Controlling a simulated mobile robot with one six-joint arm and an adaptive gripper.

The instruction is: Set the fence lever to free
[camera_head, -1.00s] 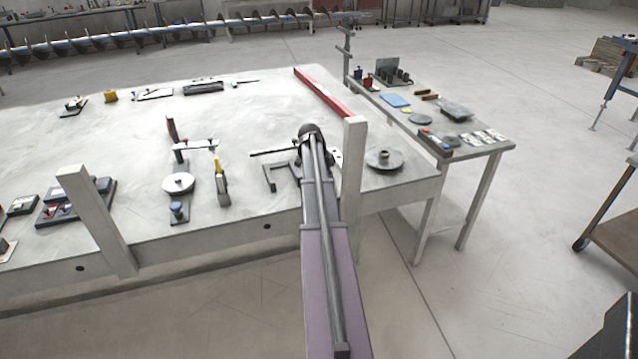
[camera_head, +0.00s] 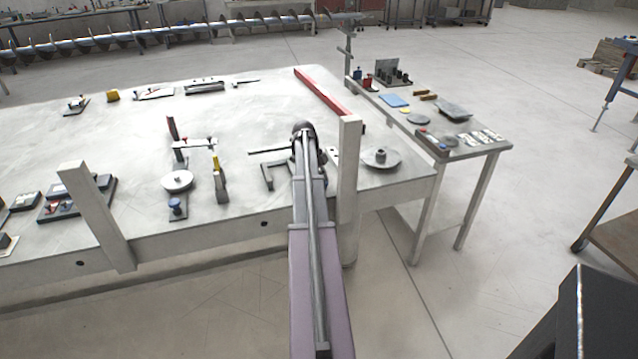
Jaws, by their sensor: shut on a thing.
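My arm reaches from the bottom of the view over the near edge of the pale worktable (camera_head: 120,135). Its dark end, with my gripper (camera_head: 304,130), is low over the right part of the table. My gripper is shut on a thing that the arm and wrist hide. A thin dark rod (camera_head: 267,151) runs left from beside the wrist, above a dark angled bracket (camera_head: 267,177). I cannot make out the fence lever for sure, nor its setting. A long red bar (camera_head: 322,90) lies on the table behind the wrist.
Right of my arm are a pale upright post (camera_head: 349,175) and a round disc with a hub (camera_head: 381,158). To the left stand a dial fixture (camera_head: 177,181) and a yellow-topped block (camera_head: 219,182). A side bench (camera_head: 480,152) holds small parts.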

